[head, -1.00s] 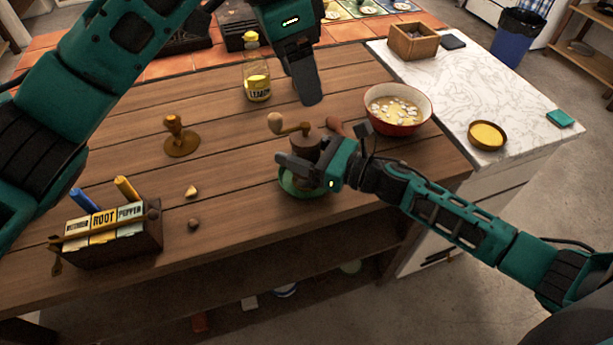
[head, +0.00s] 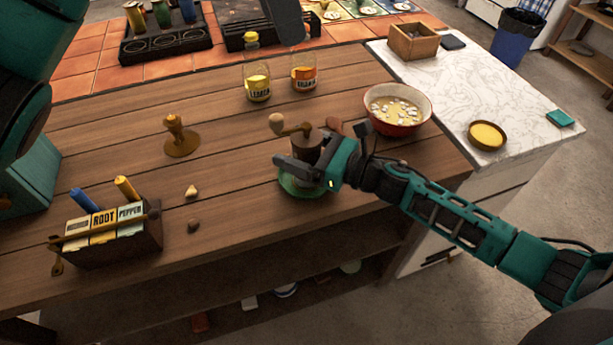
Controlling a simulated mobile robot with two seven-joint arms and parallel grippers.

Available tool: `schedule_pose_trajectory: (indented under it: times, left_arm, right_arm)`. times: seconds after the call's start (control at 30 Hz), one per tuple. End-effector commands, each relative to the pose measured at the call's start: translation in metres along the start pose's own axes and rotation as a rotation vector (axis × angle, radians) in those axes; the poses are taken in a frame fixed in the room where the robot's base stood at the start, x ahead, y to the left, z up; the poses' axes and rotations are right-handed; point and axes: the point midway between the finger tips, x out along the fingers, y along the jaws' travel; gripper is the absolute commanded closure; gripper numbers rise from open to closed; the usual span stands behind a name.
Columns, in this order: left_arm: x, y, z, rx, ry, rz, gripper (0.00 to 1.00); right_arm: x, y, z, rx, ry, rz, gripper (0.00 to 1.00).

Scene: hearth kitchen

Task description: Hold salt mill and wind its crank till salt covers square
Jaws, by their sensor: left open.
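The salt mill (head: 306,141) is a brown upright body near the right end of the wooden table. Its crank (head: 296,129) points left and ends in a round wooden knob (head: 276,122). My right gripper (head: 308,168) is around the mill's body and appears shut on it, hiding its lower part. A green round dish (head: 291,186) lies under the mill and gripper. No square or salt is discernible there.
Behind the mill stand two labelled jars, one yellow (head: 257,83) and one orange (head: 304,72). A red bowl (head: 400,128) stands at right, with a brown-handled thing beside the mill. A stamp-like wooden tool (head: 179,138) and a packet box (head: 133,247) are at left.

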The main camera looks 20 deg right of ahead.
Motion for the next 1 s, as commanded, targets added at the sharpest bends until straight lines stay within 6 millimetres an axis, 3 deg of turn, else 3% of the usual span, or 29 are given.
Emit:
schedule_pose_trajectory:
  times: [0.13,0.47,1.0]
  left_arm:
    - [0.0,0.0,0.0,0.0,0.0,0.0,0.36]
    - [0.001,0.0,0.0,0.0,0.0,0.0,0.36]
    - [0.015,0.0,0.004,0.0,0.0,0.0,0.36]
  right_arm:
    - [0.0,0.0,-0.001,0.001,0.001,0.0,0.07]
    - [-0.005,0.0,-0.002,0.001,0.003,-0.001,0.07]
    - [-0.1,0.001,-0.003,0.003,0.005,-0.002,0.07]
